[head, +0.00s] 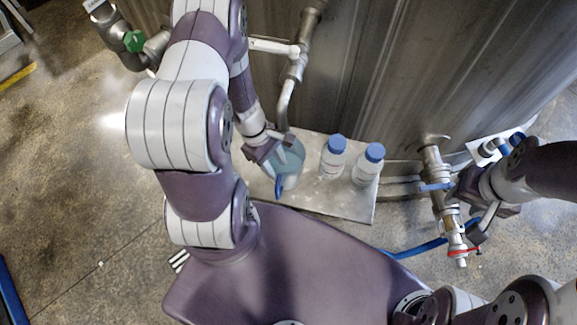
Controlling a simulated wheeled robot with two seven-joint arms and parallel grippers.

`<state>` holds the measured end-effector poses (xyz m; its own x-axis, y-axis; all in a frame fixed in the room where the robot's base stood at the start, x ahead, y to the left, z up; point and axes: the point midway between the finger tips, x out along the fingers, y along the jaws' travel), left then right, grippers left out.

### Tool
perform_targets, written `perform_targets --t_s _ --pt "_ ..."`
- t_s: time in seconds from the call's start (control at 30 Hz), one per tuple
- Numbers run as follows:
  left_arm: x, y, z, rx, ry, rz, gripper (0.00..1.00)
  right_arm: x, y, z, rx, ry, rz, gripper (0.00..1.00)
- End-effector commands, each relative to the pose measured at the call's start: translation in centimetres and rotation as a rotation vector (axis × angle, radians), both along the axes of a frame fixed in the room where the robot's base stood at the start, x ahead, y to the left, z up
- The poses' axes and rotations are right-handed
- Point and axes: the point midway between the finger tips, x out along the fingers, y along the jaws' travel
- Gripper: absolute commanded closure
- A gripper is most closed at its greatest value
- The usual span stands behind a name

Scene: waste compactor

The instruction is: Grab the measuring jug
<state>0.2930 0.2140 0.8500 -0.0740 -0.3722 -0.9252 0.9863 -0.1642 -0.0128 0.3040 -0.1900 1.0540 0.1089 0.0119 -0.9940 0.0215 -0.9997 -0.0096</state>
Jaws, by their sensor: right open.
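The measuring jug (291,158) is a translucent bluish vessel with a blue part (279,187) at its near side. It stands on a pale slab in the middle of the head view. My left gripper (265,153) is right at the jug's left side and overlaps its edge. Its fingers are partly hidden by the gripper body and the jug, so I cannot tell whether they are closed on it. My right gripper (478,215) is far to the right, beside the valve pipe, open and away from the jug.
Two white bottles with blue caps stand right of the jug, one nearer it (333,161) and one further right (367,168). The slab's (335,203) front is bare. A metal wall rises behind, with a pipe (290,85) close to my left arm. A valve pipe (438,185) stands right.

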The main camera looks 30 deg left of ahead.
Motion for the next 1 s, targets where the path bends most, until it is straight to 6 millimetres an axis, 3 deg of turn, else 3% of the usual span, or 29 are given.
perform_targets --t_s 0.13,0.37,0.4,0.5,0.53,1.0 --pt "-0.2 -0.8 -2.1 0.0 0.0 0.0 0.6 0.0 0.0 -0.1 0.0 -0.001 0.0 0.55" --pt "-0.2 -0.9 -2.4 0.002 -0.002 0.001 0.6 0.0 0.0 0.0 0.0 -0.001 0.0 0.55" --pt "-0.2 -0.9 -2.4 0.002 -0.003 0.001 0.63 0.0 0.0 0.0 0.0 -0.001 0.0 0.55" --pt "-0.2 -0.9 -2.4 0.002 -0.003 0.001 0.96 0.0 0.0 0.0 0.0 -0.001 0.0 0.55" --pt "-0.1 -0.9 -2.4 0.002 -0.003 0.001 1.0 0.0 0.0 0.0 0.0 -0.001 0.0 0.55" --pt "-0.1 -0.9 -2.3 0.001 -0.004 0.001 1.0 0.0 0.0 0.0 0.0 -0.001 0.0 0.55"
